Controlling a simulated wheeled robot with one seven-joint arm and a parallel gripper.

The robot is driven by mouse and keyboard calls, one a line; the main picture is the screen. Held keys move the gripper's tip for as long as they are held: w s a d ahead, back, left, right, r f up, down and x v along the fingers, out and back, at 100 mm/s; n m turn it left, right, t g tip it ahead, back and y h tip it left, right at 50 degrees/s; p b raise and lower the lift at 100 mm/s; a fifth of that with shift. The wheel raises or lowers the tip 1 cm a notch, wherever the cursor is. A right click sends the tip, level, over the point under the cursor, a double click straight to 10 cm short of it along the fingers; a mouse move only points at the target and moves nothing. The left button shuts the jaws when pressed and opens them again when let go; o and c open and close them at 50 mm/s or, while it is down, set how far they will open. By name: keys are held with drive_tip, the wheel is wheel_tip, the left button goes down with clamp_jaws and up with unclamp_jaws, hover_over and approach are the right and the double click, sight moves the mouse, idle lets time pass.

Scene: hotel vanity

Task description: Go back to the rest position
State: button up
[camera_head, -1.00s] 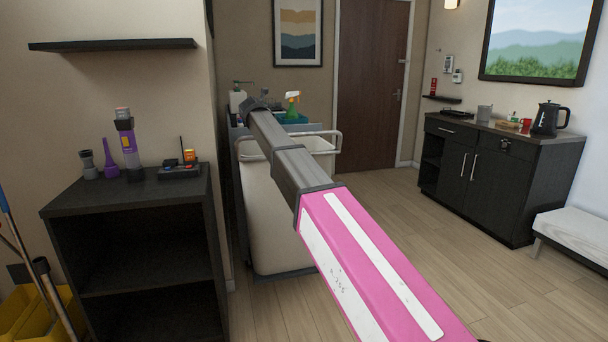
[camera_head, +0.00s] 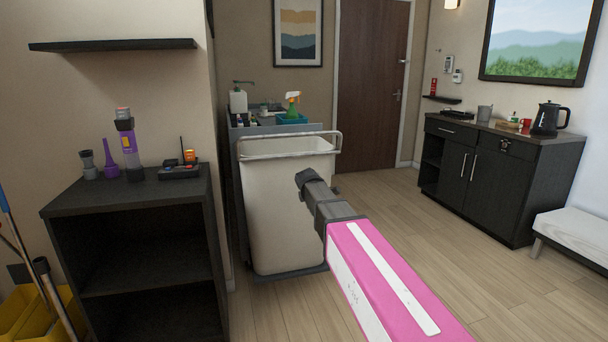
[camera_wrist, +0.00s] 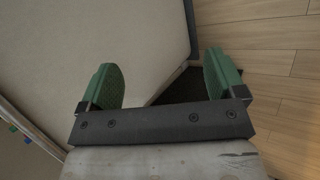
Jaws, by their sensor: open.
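In the wrist view, my gripper (camera_wrist: 163,84) has its two green fingers wide apart with nothing between them. Beyond them are the pale side of the cart's bin and the wood floor. In the head view, my pink and grey arm reaches from the lower right, and its grey end is in front of the right side of the cream bin (camera_head: 275,210). The gripper's fingers cannot be made out in the head view.
A cart (camera_head: 262,126) with a green spray bottle (camera_head: 293,104) stands behind the bin. A dark shelf unit (camera_head: 125,200) with a purple flashlight (camera_head: 129,146) is at left. A dark cabinet (camera_head: 480,180) with a kettle (camera_head: 546,119) is at right. The wood floor (camera_head: 420,225) between is clear.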

drive_tip(key=s+d+f+m+g, duration=0.2)
drive_tip(key=s+d+f+m, duration=0.3)
drive_tip(key=s, duration=0.5)
drive_tip(key=s+d+f+m+g+y, duration=0.1)
drive_tip(key=s+d+f+m+g, duration=0.1)
drive_tip(key=s+d+f+m, duration=0.3)
drive_tip(key=s+d+f+m+g+y, duration=0.1)
drive_tip(key=s+d+f+m+g, duration=0.2)
drive_tip(key=s+f+m, duration=0.6)
drive_tip(key=s+d+f, duration=0.2)
drive_tip(key=s, duration=0.4)
drive_tip(key=shift+s+f, duration=0.15)
drive_tip(key=shift+s, duration=0.15)
